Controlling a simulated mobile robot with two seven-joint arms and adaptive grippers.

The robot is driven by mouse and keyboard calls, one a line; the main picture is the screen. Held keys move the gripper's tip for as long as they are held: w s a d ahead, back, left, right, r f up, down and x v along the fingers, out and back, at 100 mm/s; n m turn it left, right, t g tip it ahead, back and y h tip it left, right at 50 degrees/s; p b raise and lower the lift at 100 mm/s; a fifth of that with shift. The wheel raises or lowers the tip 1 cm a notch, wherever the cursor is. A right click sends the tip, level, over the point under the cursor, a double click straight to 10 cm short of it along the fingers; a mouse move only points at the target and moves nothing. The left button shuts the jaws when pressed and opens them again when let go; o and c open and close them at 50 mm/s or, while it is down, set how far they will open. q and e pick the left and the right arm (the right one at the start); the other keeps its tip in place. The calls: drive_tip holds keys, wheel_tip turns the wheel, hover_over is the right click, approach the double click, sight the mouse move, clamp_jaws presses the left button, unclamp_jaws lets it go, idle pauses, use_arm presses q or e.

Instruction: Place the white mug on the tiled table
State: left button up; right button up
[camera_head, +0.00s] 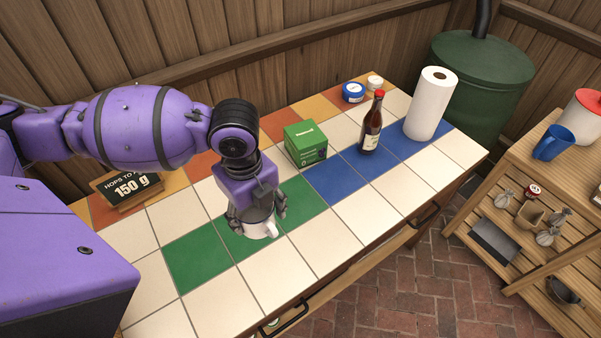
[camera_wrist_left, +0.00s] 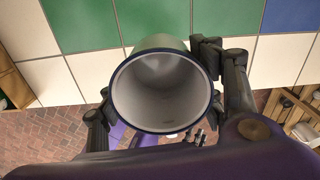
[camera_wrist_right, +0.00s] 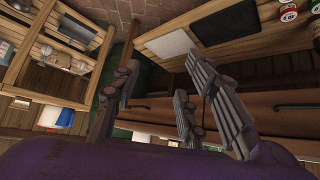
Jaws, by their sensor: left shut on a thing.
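The white mug (camera_head: 262,230) is below my left gripper (camera_head: 257,212) in the head view, over the green tiles near the middle of the tiled table (camera_head: 320,240). The left wrist view looks into the mug (camera_wrist_left: 160,90), which is empty, with a thin dark rim. The left fingers are shut on its sides. The gripper hides much of the mug in the head view, and I cannot tell whether its base touches the tiles. My right gripper (camera_wrist_right: 160,75) shows only in its own wrist view, with fingers apart and nothing between them.
Green and white tiles around the mug are bare. A wooden shelf (camera_head: 520,205) stands at the right.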

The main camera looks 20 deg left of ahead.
use_arm(q)
drive_tip(key=shift+a+m, duration=0.15)
drive_tip(key=shift+m, duration=0.35)
drive_tip(key=shift+w, duration=0.25)
drive_tip(key=w+d+f, duration=0.2)
drive_tip(key=w, duration=0.1)
drive_tip(key=w+d+f, duration=0.2)
drive_tip(key=w+f, duration=0.1)
drive_tip(key=w, duration=0.1)
drive_tip(key=w+d+f+b, duration=0.1)
drive_tip(key=w+d+f, duration=0.1)
drive_tip(key=w+f, duration=0.1)
drive_tip(key=shift+w+d+f, duration=0.2)
drive_tip(key=shift+w+f, duration=0.05)
drive_tip(key=shift+w, duration=0.2)
drive_tip(key=shift+w+d+f, duration=0.3)
drive_tip(key=shift+w+f, duration=0.25)
drive_tip(key=shift+f, duration=0.1)
drive_tip(key=shift+a+f, duration=0.1)
drive_tip(key=shift+f, duration=1.3)
use_arm(e)
drive_tip(key=shift+w+d+f, duration=0.15)
drive_tip(key=shift+w+f, duration=0.15)
drive_tip(key=shift+f, duration=0.05)
